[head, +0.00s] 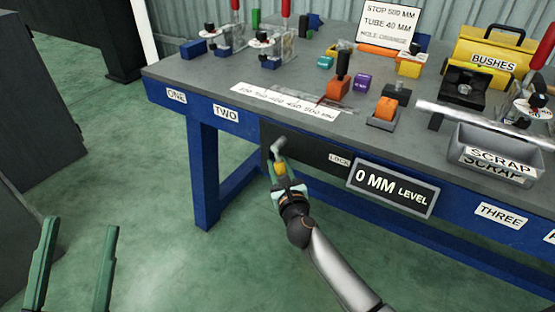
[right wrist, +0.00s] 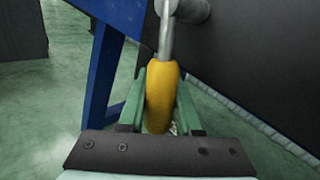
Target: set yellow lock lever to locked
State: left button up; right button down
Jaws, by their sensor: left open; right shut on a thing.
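The lock lever has a yellow grip (head: 280,168) and a grey metal shaft that meets a round pivot on the bench's dark front panel. Its grip points down and outward from the pivot in the head view. My right gripper (head: 277,184) is shut on the yellow grip. In the right wrist view the yellow grip (right wrist: 161,90) sits between the green fingers, with the metal shaft (right wrist: 166,38) running up to the pivot. My left gripper (head: 75,265) is open and empty at the lower left, over the floor, well away from the lever.
A LOCK label (head: 339,159) and a "0 MM LEVEL" sign (head: 393,187) are on the bench front, right of the lever. A blue bench leg (head: 205,175) stands to the left. The benchtop (head: 185,75) holds clamps, blocks, a metal tube and a scrap bin (head: 458,150). Green floor is clear in front.

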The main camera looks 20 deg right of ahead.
jog(key=p, duration=0.3)
jog(key=shift+s+d+r+n+g, duration=0.2)
jog(key=shift+s+n+g, duration=0.1)
jog(key=shift+g, duration=0.1)
pick_arm(q)
jog(key=w+a+f+n+g+y+p, duration=0.1)
jog(key=w+f+n+g+y, duration=0.1)
jog(key=f+n+y, duration=0.3)
jog(key=w+a+f+g+y, duration=0.1)
jog(key=w+f+g+y, duration=0.15)
jog(key=f, duration=0.45)
pick_arm(e)
jog(key=shift+d, duration=0.1)
jog(key=shift+s+d+g+p, duration=0.15)
jog(key=shift+g+p, duration=0.15)
jog(key=shift+p, duration=0.5)
pick_arm(q)
jog(key=s+f+n+g+y, duration=0.1)
jog(key=s+f+g, duration=0.1)
jog(key=f, duration=0.6)
jog(key=s+f+n+g+p, duration=0.1)
jog(key=s+f+g, duration=0.2)
jog(key=f+g, duration=0.2)
notch_tip(320, 180, down, 3)
jog(key=shift+s+r+y, duration=0.1)
jog(key=shift+s+y, duration=0.05)
jog(key=shift+y, duration=0.2)
pick_arm(e)
jog(key=shift+s+f+n, duration=0.15)
jog(key=shift+n, duration=0.25)
